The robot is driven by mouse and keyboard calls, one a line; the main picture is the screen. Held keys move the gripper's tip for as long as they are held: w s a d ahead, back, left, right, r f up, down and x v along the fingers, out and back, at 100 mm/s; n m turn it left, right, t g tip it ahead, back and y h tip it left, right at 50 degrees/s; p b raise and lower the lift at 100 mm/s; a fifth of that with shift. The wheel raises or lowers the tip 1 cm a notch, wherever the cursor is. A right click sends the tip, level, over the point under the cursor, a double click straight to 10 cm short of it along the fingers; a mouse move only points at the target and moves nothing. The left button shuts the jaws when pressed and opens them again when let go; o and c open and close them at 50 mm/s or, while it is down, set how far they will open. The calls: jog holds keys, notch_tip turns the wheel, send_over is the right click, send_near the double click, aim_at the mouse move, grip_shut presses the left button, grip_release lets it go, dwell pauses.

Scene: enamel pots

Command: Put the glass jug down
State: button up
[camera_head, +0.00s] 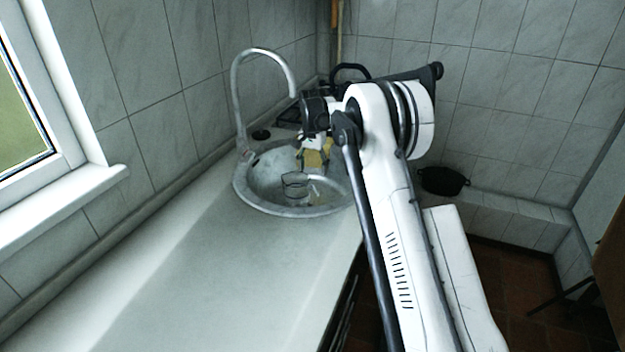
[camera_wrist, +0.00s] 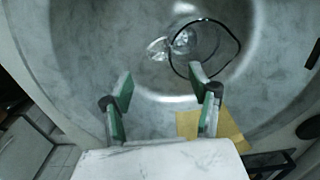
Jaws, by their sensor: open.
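The clear glass jug (camera_head: 295,187) stands in the round metal sink (camera_head: 252,201), near the front of the basin. In the wrist view the jug (camera_wrist: 236,55) shows from above as a dark rim with a pouring lip, on the sink's floor. My gripper (camera_wrist: 160,80) is open, with green pads on its fingers. Its right fingertip overlaps the near edge of the jug's rim in the picture; I cannot tell whether they touch. Nothing is between the fingers. In the head view my gripper (camera_head: 312,150) is over the sink, partly hidden by my arm.
A curved metal tap (camera_head: 238,95) rises at the sink's left edge. A yellow item (camera_head: 316,158) shows by the gripper, also in the wrist view (camera_wrist: 228,128). A dark pot (camera_head: 443,180) stands at the right. The counter (camera_head: 200,270) in front is clear.

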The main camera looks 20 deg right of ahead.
jog(key=s+a+r+n+t, duration=0.3)
jog(key=s+r, duration=1.8)
jog(key=r, duration=0.2)
jog(key=s+a+r+n+t, duration=0.1)
jog(key=s+n+t, duration=0.15)
jog(key=s, duration=1.55)
jog(key=s+a+f+n+t, duration=0.1)
jog(key=s+f, duration=0.5)
jog(key=s, duration=0.7)
jog(key=shift+f+n+t, duration=0.2)
jog(key=shift+n+t, duration=0.15)
jog(key=shift+n, duration=0.2)
jog(key=shift+c, duration=0.2)
